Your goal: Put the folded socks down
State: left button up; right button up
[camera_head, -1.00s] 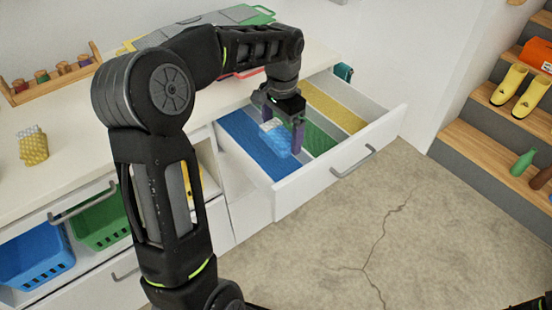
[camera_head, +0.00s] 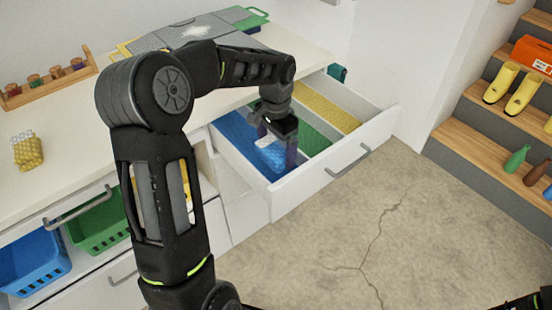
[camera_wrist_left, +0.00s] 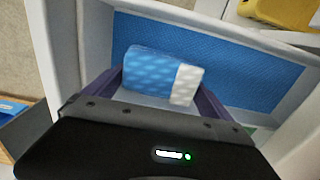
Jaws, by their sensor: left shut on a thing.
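The folded socks (camera_head: 268,141) are a blue bundle with a white end. They show clearly in the left wrist view (camera_wrist_left: 150,70). My left gripper (camera_head: 277,146) is shut on them, with one purple finger on each side. It holds them low inside the open drawer (camera_head: 325,180), at the blue-lined compartment (camera_head: 240,135). In the wrist view the blue lining (camera_wrist_left: 225,65) lies behind the socks. I cannot tell whether the socks touch the drawer floor. A dark piece of my right arm shows at the bottom right corner, without a clear gripper.
The drawer also has a green-lined (camera_head: 313,138) and a yellow-lined compartment (camera_head: 330,108), parted by light dividers. The white counter (camera_head: 80,150) carries a yellow knobbly object (camera_head: 27,151) and a wooden rack (camera_head: 50,84). Steps (camera_head: 485,150) with boots and bottles stand at right.

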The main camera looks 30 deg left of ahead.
aim_at(276, 146)
pick_arm(q)
jog(key=shift+f, duration=2.25)
jog(key=shift+f, duration=0.15)
jog(key=o, duration=1)
notch_tip(276, 146, up, 12)
jog(key=shift+r, duration=0.15)
